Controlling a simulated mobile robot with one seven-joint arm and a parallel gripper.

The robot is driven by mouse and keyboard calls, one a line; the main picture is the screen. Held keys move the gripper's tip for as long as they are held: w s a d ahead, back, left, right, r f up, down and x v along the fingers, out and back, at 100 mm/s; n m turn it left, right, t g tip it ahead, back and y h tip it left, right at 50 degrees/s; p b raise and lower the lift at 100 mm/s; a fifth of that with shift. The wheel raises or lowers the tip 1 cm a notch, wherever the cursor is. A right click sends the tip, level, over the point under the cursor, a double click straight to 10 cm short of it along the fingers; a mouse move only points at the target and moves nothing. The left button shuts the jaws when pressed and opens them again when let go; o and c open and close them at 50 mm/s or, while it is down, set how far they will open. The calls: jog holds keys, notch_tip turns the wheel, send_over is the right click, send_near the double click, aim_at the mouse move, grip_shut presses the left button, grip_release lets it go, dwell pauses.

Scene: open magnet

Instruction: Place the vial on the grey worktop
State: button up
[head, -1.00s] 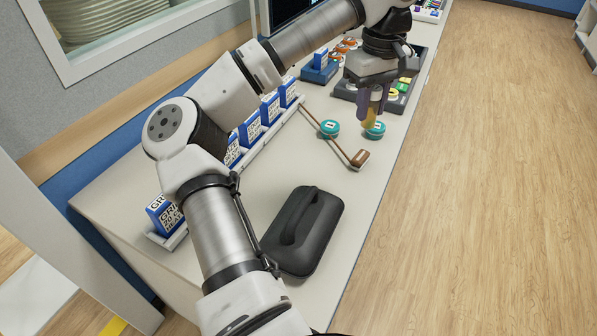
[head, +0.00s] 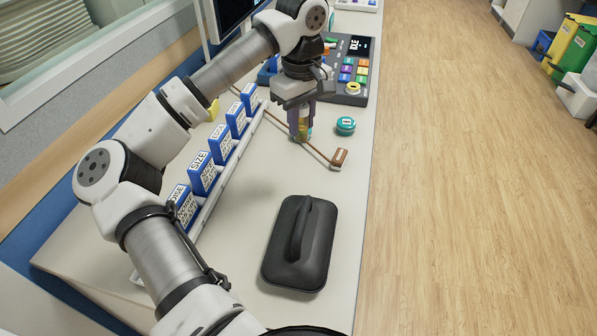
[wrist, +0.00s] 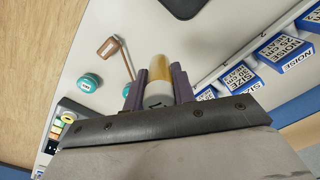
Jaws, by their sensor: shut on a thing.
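My gripper (head: 300,128) is shut on the vial (head: 302,131), which has a yellow body. In the wrist view the vial (wrist: 159,68) sits between the two purple fingers of my gripper (wrist: 160,82), with its pale capped end towards the camera. The vial is over the pale grey worktop (head: 240,230). I cannot tell whether its lower end touches the worktop. In the head view the fingers hide much of it.
A brown mallet (head: 339,158) lies close by. Blue boxes (head: 203,172) stand in a row at left. A black case (head: 300,245) lies in front; worktop between is clear.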

notch_tip(320, 180, down, 15)
jog(key=shift+r+p, duration=0.1)
jog(key=shift+p, duration=0.8)
jog(key=shift+f, duration=0.2)
jog(key=o, duration=1)
jog(key=shift+r, duration=0.1)
